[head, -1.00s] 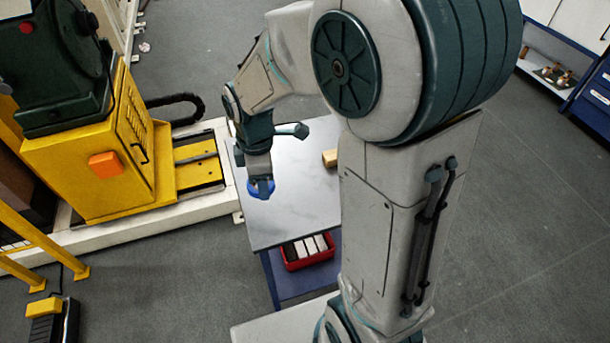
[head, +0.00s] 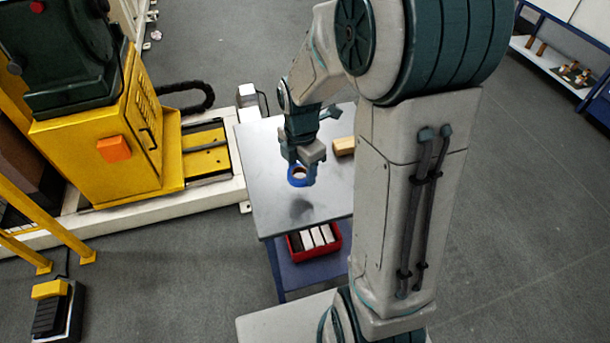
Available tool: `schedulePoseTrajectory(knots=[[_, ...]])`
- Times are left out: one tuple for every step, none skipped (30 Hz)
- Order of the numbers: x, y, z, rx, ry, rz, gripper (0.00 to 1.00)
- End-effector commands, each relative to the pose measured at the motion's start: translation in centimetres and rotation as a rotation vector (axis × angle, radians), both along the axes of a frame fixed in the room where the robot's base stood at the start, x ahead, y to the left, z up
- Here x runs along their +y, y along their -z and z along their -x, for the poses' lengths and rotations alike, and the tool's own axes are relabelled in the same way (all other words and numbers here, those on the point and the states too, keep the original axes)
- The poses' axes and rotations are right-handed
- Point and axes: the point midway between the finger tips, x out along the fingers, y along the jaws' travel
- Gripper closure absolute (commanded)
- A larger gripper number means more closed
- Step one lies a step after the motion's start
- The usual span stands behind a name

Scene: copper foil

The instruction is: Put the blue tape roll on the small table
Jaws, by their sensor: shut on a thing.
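The blue tape roll (head: 297,181) is a blue ring with a brownish inner core. My gripper (head: 303,172) is shut on it and holds it above the small table (head: 268,212), a grey metal top with a lower blue shelf. A dark shadow lies on the tabletop below and in front of the roll, so the roll looks raised off the surface. My arm hides the table's right side.
A tan block (head: 343,146) lies on the tabletop to the right of my gripper. A red bin (head: 314,240) with white and dark items sits on the lower shelf. A yellow machine (head: 105,150) stands left of the table. The tabletop's front left is clear.

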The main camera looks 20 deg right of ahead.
Motion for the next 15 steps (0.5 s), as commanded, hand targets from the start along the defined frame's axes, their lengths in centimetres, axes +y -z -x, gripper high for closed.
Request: schedulePoseTrajectory(knots=[[-0.5,0.4,-0.3,0.001,0.002,-0.001,0.71],[-0.7,0.5,-0.4,0.001,0.002,0.0,0.71],[-0.8,0.6,-0.5,0.001,0.001,-0.001,0.71],[-0.9,0.8,-0.6,0.002,0.001,0.0,0.71],[-1.0,1.0,-0.6,0.002,0.0,0.0,0.71],[-1.0,1.4,-0.6,0.003,0.0,0.0,0.71],[-1.0,1.9,-0.6,0.003,-0.001,0.0,0.71],[-1.0,2.4,-0.6,0.004,-0.001,0.0,0.71],[-1.0,3.0,-0.6,0.004,-0.001,0.0,0.71],[-0.9,3.5,-0.6,0.004,-0.001,0.0,0.71],[-0.9,3.9,-0.6,0.003,-0.001,0.0,0.71],[-0.9,4.3,-0.6,0.004,0.0,0.0,0.71],[-1.0,4.5,-0.6,0.003,0.0,0.0,0.71],[-0.9,4.7,-0.6,0.002,0.0,0.0,0.71],[-0.9,4.7,-0.6,0.0,0.0,0.0,0.71]])
